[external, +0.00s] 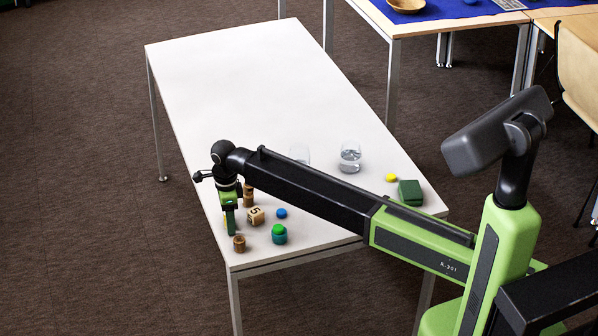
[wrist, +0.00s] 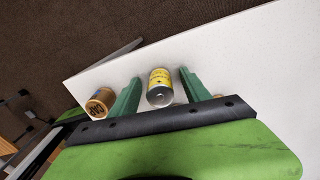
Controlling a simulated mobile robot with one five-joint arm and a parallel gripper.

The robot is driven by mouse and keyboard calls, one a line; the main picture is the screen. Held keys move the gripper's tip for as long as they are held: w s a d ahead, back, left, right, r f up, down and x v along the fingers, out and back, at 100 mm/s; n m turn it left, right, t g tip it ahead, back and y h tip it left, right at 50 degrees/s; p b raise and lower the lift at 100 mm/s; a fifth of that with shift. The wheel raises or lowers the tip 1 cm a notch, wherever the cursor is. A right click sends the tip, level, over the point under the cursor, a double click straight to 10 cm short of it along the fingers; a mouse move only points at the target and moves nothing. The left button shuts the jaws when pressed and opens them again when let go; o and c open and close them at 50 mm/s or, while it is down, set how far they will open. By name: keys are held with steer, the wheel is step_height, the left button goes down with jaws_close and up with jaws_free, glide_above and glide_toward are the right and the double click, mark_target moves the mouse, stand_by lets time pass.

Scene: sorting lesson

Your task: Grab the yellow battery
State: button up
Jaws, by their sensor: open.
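The yellow battery (wrist: 160,84) stands out in the wrist view, a yellow cylinder with dark print and a grey end, on the white table (wrist: 245,50). My gripper (wrist: 159,75) is open, with one green finger on each side of the battery and a visible gap to each. In the external view my gripper (external: 230,214) points down at the table's near left edge. Only a sliver of yellow shows beside its finger there; most of the battery is hidden. I cannot tell how far down the fingers reach along it.
A brown labelled cylinder (wrist: 100,102) lies just left of my left finger. Near my gripper are wooden cylinders (external: 239,243), a numbered wooden block (external: 256,216), a blue piece (external: 281,213) and a teal jar (external: 279,236). A glass (external: 350,158) and green box (external: 410,193) stand right.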

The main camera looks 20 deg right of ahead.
steer(key=shift+r, duration=0.1)
jaws_close()
stand_by(0.3)
